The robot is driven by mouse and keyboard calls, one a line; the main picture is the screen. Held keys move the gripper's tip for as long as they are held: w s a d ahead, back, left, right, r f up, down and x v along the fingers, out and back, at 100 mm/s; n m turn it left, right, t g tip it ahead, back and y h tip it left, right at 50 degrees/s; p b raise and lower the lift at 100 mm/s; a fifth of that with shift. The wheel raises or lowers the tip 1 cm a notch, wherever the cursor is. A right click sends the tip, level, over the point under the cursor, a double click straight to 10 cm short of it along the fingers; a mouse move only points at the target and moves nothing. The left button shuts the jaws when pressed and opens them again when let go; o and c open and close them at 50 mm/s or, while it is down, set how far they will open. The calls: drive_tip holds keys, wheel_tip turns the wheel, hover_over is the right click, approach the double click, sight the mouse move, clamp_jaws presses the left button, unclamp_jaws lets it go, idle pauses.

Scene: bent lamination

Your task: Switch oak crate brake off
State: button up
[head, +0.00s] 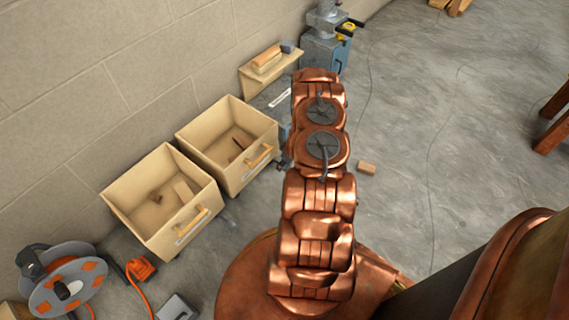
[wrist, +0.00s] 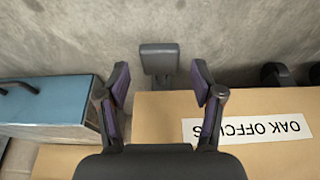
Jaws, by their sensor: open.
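The oak crate is a tan box whose front (wrist: 160,112) fills the lower wrist view. Its white label (wrist: 248,129) reads upside down, "OAK OFFC…". A dark grey flat pad (wrist: 159,58), seemingly the brake pedal, sticks out beyond the crate's edge over the concrete floor. My gripper (wrist: 160,82) is open and empty, its two purple-lined fingers to either side of the pad in the picture. I cannot tell whether they touch it. In the head view two open tan crates stand by the wall, and their labels are too small to read. My arm hides the gripper there.
A left crate (head: 117,197) and a right crate (head: 190,133) stand close together. A blue box (wrist: 45,101) is beside the oak crate, and a dark caster (wrist: 276,75) shows under it. A cable reel (head: 58,285) lies at lower left. Open floor (head: 440,110) spreads right.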

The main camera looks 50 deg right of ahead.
drive_tip(key=v, duration=1)
drive_tip(key=shift+s+r, duration=0.15)
drive_tip(key=shift+r, duration=0.15)
idle(0.4)
